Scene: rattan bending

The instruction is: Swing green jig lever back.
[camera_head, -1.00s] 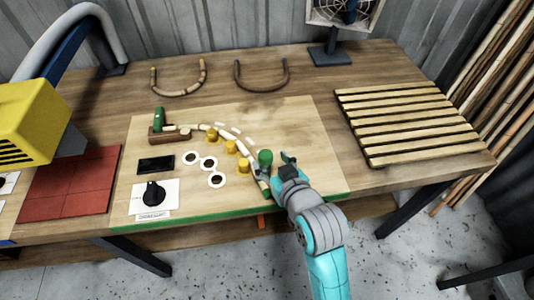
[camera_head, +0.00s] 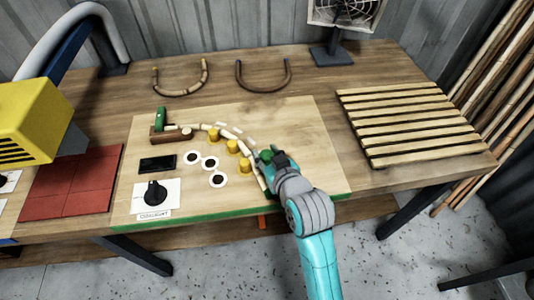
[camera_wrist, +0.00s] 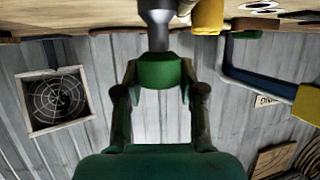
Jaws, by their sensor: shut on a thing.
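The green lever knob (camera_head: 265,155) stands at the right end of the bending jig on the pale board. In the wrist view the knob (camera_wrist: 160,71) sits on a grey metal post, between my two fingers. My gripper (camera_head: 271,160) is shut on the knob, and it also shows in the wrist view (camera_wrist: 160,92). The lever's lower part is mostly hidden by my gripper in the head view. A pale rattan strip (camera_head: 232,135) curves past several yellow pegs (camera_head: 245,165) toward the lever. Its left end is at a wooden block with a green clamp (camera_head: 160,116).
A slatted rack (camera_head: 410,125) stands to the right. Two bent rattan pieces (camera_head: 180,90) lie at the back, near a fan (camera_head: 340,15). A yellow machine (camera_head: 35,120) and red tiles (camera_head: 70,180) are at the left. The pale board right of my gripper is clear.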

